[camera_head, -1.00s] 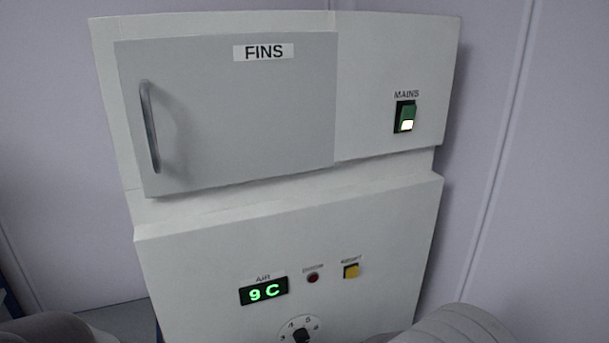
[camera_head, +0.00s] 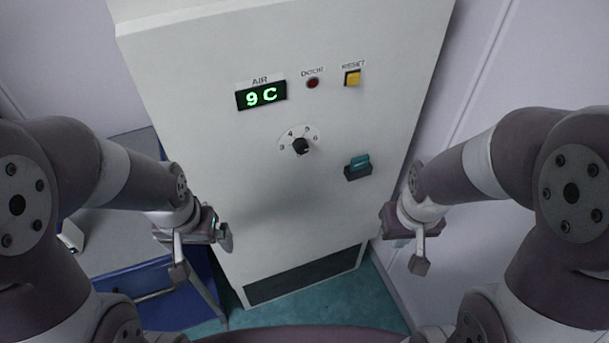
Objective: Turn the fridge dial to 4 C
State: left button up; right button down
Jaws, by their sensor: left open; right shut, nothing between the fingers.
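The fridge dial (camera_head: 301,146) is a small black knob on a white scale marked 3, 4, 5 and 6, on the front of the white cabinet (camera_head: 215,150). Which number its pointer faces is too small to tell. The AIR display (camera_head: 262,95) above it reads 9 C in green. My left gripper (camera_head: 205,255) is open and empty, low and to the left of the dial. My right gripper (camera_head: 419,262) is shut and empty, low and to the right of the dial. Neither gripper touches the dial.
A red DOOR lamp (camera_head: 313,83) and a yellow RESET button (camera_head: 352,78) sit above the dial. A teal switch (camera_head: 358,167) is at its lower right. A dark vent (camera_head: 305,275) is at the cabinet's foot. A blue-sided bench (camera_head: 150,278) stands at the left.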

aim_at(301, 146)
jog(key=k+l, duration=0.15)
jog(key=l, duration=0.25)
jog(key=k+l+u, duration=0.1)
jog(key=l, duration=0.3)
jog(key=k+l, duration=0.25)
jog(key=l, duration=0.15)
